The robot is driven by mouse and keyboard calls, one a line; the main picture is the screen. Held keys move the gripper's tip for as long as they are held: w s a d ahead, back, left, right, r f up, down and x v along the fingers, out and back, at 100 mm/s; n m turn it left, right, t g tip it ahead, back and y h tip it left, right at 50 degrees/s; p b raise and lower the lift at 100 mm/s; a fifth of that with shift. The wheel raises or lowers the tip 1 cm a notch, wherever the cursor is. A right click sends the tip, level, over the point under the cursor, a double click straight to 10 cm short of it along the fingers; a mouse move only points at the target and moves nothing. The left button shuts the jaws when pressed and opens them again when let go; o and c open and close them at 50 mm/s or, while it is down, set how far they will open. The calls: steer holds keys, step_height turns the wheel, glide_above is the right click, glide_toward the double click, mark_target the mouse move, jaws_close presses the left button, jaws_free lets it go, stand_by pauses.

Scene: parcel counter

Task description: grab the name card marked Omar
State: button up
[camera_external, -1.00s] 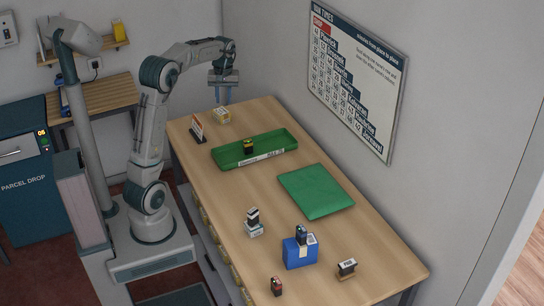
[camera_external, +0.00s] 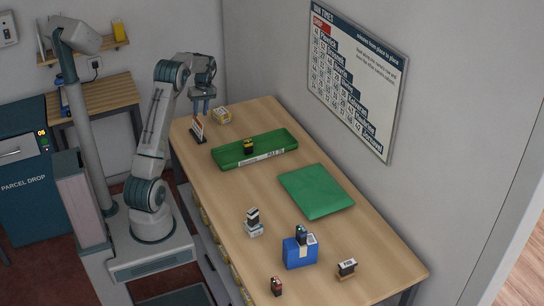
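No name reading Omar is legible in this view. A small upright card (camera_external: 197,131) with orange and white on its face stands on a dark base at the table's far left end. A small white-faced card (camera_external: 347,267) with dark lettering, too small to read surely, stands on a tan base near the front right. My gripper (camera_external: 202,106) points down with its two blue fingers apart and nothing visible between them. It appears just above the upright card; the exact gap is unclear.

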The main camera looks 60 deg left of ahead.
mark_target(198, 121)
steer(key=shift+s+d+f+p, duration=0.1)
steer(key=shift+s+f+p, duration=0.2)
steer(key=shift+f, duration=0.7)
steer(key=shift+s+f+p, duration=0.2)
steer(key=shift+f+p, duration=0.1)
steer(key=shift+f, duration=0.65)
steer(key=shift+s+d+f+p, duration=0.1)
steer(key=shift+s+f+p, duration=0.2)
steer(key=shift+f, duration=0.7)
jaws_close()
